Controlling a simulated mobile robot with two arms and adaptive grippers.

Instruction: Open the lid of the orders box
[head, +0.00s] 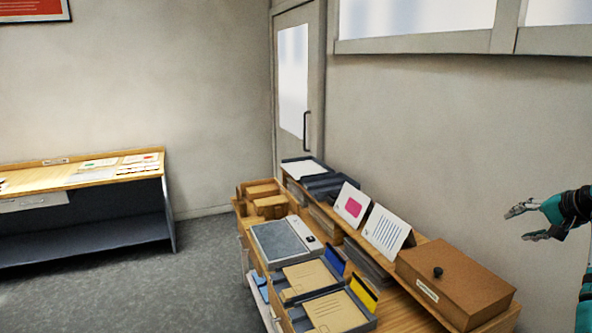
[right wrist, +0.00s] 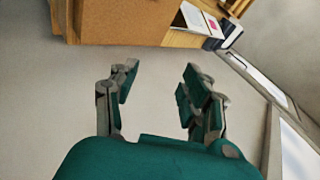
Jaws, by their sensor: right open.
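My left gripper is not in view.
Two white cards (head: 386,231) stand behind the box's left side. Grey trays with envelopes (head: 335,312), a grey flat device (head: 283,243) and wooden bins (head: 262,190) fill the table leftward. A wall runs behind. Another desk (head: 110,174) stands far left across open floor.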

